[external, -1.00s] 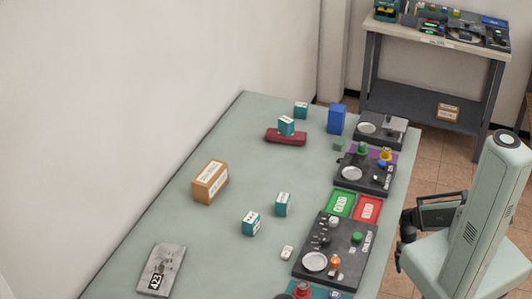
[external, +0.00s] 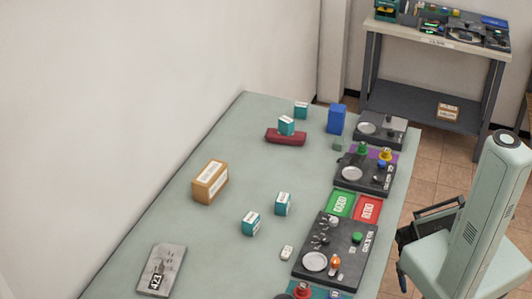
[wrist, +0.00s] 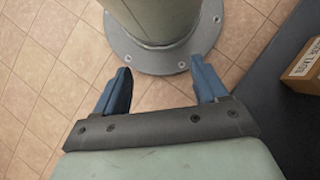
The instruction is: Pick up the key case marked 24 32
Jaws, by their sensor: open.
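Several small teal-and-white boxes are on the green table; their markings are too small to read, so I cannot tell which thing is marked 24 32. One box (external: 251,223) and another box (external: 283,203) stand mid-table. A third box (external: 286,125) sits on a dark red case (external: 285,138), and a fourth box (external: 301,110) stands behind it. A small white item (external: 287,252) lies nearer the front. My gripper (wrist: 160,88) is open and empty in the wrist view, above the tiled floor and away from the table.
A brown carton (external: 210,182) and a grey plate marked 423 (external: 161,270) are on the left. Dark scale-like devices (external: 335,248), a green tray (external: 340,205) and a red tray (external: 369,208) line the right edge. A blue box (external: 336,119) stands at the back. A shelf bench (external: 420,103) stands behind.

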